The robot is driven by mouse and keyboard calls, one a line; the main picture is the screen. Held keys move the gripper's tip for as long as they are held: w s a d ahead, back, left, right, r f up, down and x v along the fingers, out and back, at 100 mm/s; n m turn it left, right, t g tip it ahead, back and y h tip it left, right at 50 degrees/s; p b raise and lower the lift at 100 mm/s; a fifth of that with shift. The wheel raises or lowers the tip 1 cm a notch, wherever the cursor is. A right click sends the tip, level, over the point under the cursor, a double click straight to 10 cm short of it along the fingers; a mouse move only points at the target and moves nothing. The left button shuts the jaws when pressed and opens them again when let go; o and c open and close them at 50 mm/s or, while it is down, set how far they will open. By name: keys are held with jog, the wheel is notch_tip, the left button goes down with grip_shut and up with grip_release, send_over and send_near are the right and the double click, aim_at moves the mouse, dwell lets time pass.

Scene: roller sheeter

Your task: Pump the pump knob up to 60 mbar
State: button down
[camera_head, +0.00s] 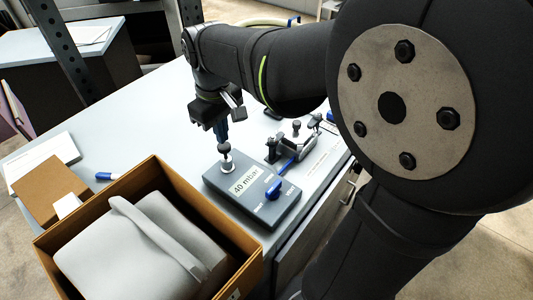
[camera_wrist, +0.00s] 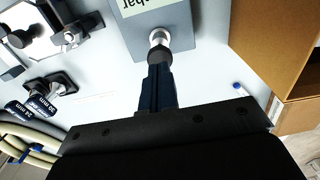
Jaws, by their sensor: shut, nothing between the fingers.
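The grey pump box (camera_head: 280,214) sits on the pale bench, and its display (camera_head: 244,185) reads 40 mbar. The pump knob (camera_head: 225,149) is a dark ball on a metallic stem at the box's far left corner. In the wrist view the dark knob (camera_wrist: 159,54) and its pale collar show just beyond my fingertips. My gripper (camera_head: 221,139) points down above the knob, shut and empty. The tips (camera_wrist: 159,67) look at or very near the knob top; I cannot tell whether they touch. A blue lever (camera_head: 274,189) is on the box's right part, beside small labels.
An open cardboard box (camera_head: 163,168) holding a grey padded item stands close at front left. A metal clamp fixture (camera_head: 297,140) with a blue handle stands right of the pump box. A blue-capped marker (camera_head: 104,176) lies left. Bare bench lies behind the marker.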

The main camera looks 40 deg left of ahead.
aim_at(224, 145)
dwell(0.4)
jog(key=shift+f, duration=2.2)
jog(key=shift+d+f, duration=0.15)
jog(key=shift+f, duration=0.35)
jog(key=shift+r, duration=0.1)
jog(key=shift+r, duration=3.35)
jog(key=shift+f, duration=0.1)
